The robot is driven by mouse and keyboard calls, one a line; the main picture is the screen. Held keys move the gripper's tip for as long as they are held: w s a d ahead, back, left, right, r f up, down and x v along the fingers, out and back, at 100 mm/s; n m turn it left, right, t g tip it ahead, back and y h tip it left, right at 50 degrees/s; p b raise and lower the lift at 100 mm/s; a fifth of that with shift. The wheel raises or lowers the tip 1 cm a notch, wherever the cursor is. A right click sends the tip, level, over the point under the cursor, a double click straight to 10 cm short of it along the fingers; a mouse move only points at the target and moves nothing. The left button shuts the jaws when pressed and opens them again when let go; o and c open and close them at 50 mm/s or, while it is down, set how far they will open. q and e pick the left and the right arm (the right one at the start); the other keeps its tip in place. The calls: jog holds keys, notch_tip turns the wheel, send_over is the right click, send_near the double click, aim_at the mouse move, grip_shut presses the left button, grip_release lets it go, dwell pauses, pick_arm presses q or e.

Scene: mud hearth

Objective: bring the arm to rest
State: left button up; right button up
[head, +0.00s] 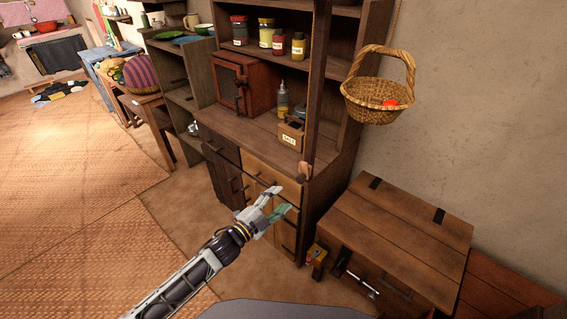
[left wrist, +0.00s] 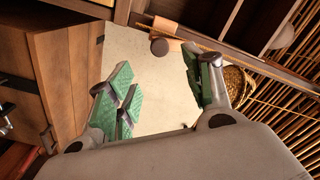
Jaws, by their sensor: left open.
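My left gripper (head: 273,208) is open and empty, reaching in front of the wooden cupboard near its drawers. My left arm comes in from the bottom left of the head view. My right gripper is not in view.
The cupboard (head: 232,131) holds several jars, a bottle and a box. A wicker basket (head: 378,101) hangs at the right wall. A wooden chest (head: 400,232) stands right of the gripper. The woven floor mat (head: 70,190) at left is clear.

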pick_arm(q)
jog(key=w+a+f+n+g+y, duration=0.1)
jog(key=a+f+n+y, duration=0.25)
jog(key=a+f, duration=0.65)
jog(key=a+f+n+g+y, duration=0.25)
jog(key=a+f+n, duration=0.2)
jog(key=f, duration=0.85)
jog(key=s+a+f+n+g+y, duration=0.1)
jog(key=s+a+f+y, duration=0.1)
jog(key=s+a+f, duration=0.55)
jog(key=s+a+f+n+g+y, duration=0.2)
jog(key=a+f, duration=0.3)
jog(key=f, duration=0.5)
jog(key=s+a+f+n+g+y, duration=0.1)
jog(key=s+a+f+n+g, duration=0.1)
jog(key=s+f, duration=0.7)
jog(key=s+a+f+n+g+y, duration=0.1)
jog(key=s+a+f+g, duration=0.15)
jog(key=s+f, duration=0.65)
jog(key=s+d+g, duration=0.1)
jog(key=s+d, duration=0.4)
jog(key=s, duration=0.5)
jog(key=s+d+n+g+h, duration=0.1)
jog(key=s+d, duration=0.4)
jog(key=s, duration=0.5)
jog(key=shift+s+f+n, duration=0.3)
jog(key=shift+s+f, duration=0.1)
jog(key=shift+f, duration=0.05)
